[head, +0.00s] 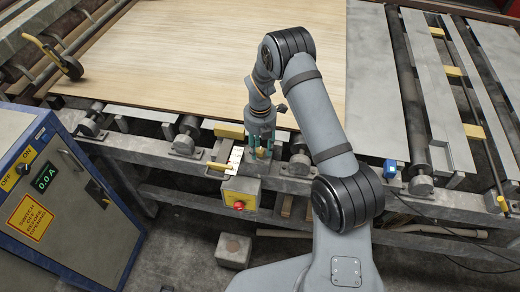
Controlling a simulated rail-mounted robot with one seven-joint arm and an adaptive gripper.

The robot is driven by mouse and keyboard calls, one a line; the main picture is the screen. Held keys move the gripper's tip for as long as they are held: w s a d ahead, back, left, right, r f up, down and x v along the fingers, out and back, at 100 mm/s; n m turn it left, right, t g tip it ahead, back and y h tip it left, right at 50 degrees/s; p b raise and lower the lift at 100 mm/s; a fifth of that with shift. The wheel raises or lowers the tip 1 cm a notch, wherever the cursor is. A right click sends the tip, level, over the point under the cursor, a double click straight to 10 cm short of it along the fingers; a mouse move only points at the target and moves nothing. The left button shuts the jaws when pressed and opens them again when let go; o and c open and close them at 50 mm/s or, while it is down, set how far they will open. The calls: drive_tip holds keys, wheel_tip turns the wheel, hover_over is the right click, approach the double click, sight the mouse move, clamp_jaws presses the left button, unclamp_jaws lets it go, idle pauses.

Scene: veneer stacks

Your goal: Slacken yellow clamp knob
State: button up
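My gripper (261,148) points down at the front rail, near the edge of the veneer sheet. A small yellow piece (261,153) shows between its fingertips; it may be the clamp knob, but the fingers hide most of it. I cannot tell whether the fingers touch it. A yellow bar-like handle (219,166) lies just left of the gripper, beside a pale metal plate (236,157).
A box with a red button (239,205) hangs on the rail below the gripper. A control cabinet (70,200) stands at left. A large veneer sheet (190,60) lies behind the rail. A blue-capped part (390,168) sits right of my arm.

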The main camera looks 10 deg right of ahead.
wheel_tip(320, 180, up, 6)
drive_tip(key=p, duration=0.4)
drive_tip(key=shift+f, duration=0.1)
drive_tip(key=shift+f, duration=0.15)
wheel_tip(320, 180, down, 6)
drive_tip(key=b, duration=0.5)
drive_tip(key=shift+f, duration=0.1)
drive_tip(key=shift+r+m, duration=0.2)
drive_tip(key=shift+m, duration=0.9)
